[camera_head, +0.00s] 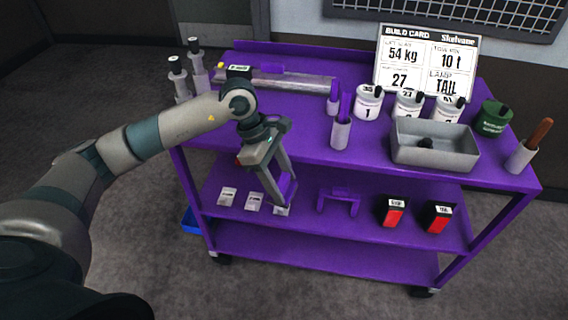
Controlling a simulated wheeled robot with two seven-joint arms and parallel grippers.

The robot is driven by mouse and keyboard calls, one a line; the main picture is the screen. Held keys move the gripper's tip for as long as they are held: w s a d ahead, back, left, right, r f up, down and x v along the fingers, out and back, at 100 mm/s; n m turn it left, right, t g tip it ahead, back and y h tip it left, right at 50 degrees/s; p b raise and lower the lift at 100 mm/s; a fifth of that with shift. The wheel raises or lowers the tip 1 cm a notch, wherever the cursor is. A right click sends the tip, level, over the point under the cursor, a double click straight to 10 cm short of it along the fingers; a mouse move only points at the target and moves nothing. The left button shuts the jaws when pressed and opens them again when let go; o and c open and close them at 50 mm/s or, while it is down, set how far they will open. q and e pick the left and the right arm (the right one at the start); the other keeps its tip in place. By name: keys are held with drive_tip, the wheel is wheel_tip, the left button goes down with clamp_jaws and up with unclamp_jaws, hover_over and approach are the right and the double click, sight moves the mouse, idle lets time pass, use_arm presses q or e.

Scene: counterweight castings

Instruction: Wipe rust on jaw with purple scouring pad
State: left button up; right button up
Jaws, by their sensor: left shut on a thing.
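My left gripper (284,196) hangs in front of the cart's near edge, pointing down, at about the height of the middle shelf. It is shut on a purple piece (288,186), seemingly the purple scouring pad; purple shelving behind makes its outline hard to tell. I cannot make out a rusty jaw for certain. No rust shows clearly. My right gripper is not in view.
The purple cart (300,135) carries a grey tray (433,148), several white pots (368,103), a green pot (493,118), a cup with a wooden handle (522,157) and a build card (425,65). The middle shelf holds small cards (228,196), a purple bracket (340,197) and red-black boxes (393,213).

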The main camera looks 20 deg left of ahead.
use_arm(q)
drive_tip(key=s+d+f+m+g+y, duration=0.1)
drive_tip(key=s+f+m, duration=0.3)
drive_tip(key=m, duration=0.5)
drive_tip(key=s+f+m+g+y, duration=0.3)
drive_tip(key=s+f+m, duration=0.1)
drive_tip(key=s+m, duration=0.3)
drive_tip(key=shift+d+f+m+g+y, duration=0.3)
drive_tip(key=shift+d+m+g, duration=0.1)
drive_tip(key=shift+m, duration=1)
drive_tip(key=shift+d, duration=0.1)
